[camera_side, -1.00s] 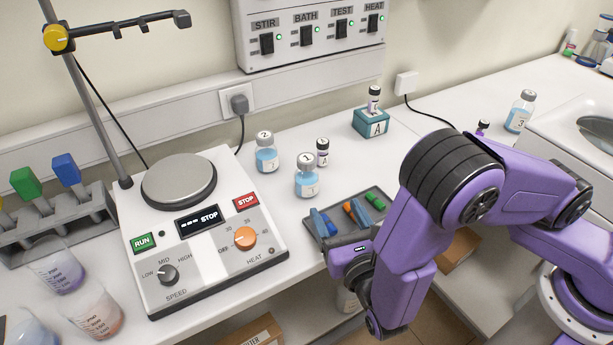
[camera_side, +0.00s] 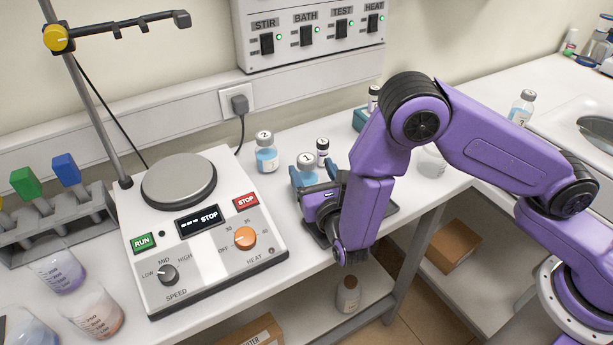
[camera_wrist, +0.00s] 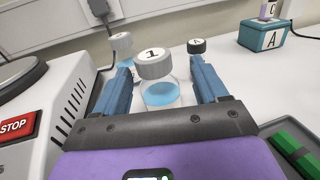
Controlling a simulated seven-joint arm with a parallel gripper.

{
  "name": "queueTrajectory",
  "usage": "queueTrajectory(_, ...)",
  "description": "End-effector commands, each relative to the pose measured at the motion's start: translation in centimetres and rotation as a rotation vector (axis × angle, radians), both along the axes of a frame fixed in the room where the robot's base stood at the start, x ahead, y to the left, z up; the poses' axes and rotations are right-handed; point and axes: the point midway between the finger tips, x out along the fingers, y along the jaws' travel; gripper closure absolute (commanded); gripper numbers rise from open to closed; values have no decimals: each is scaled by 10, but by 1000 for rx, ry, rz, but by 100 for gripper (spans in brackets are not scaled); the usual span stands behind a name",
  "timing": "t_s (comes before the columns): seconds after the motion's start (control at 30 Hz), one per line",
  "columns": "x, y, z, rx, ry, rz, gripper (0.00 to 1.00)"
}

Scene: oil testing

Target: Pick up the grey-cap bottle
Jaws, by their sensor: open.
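The grey-cap bottle (camera_wrist: 160,92) holds pale blue liquid and has a "1" on its cap. It stands upright on the bench between the two blue fingers of my gripper (camera_wrist: 161,78) in the wrist view, with gaps on both sides. In the side view the bottle (camera_side: 304,176) is partly hidden by my gripper (camera_side: 314,180). My gripper is open. A similar bottle labelled 2 (camera_side: 265,153) stands behind to the left; in the wrist view it is partly hidden by the left finger.
A small dark-capped vial (camera_side: 322,151) stands close behind bottle 1. The stirrer-heater (camera_side: 205,215) is left of my gripper. A tray with green items (camera_wrist: 299,158) and a teal block marked A (camera_wrist: 264,36) are to the right.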

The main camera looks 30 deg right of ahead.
Motion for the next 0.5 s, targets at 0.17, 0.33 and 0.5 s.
queueTrajectory(0.17,26,-1,2,3,-1,-5,27)
queueTrajectory(0.33,43,-5,2,1,0,-3,27)
queueTrajectory(0.5,47,-5,2,0,1,-1,27)
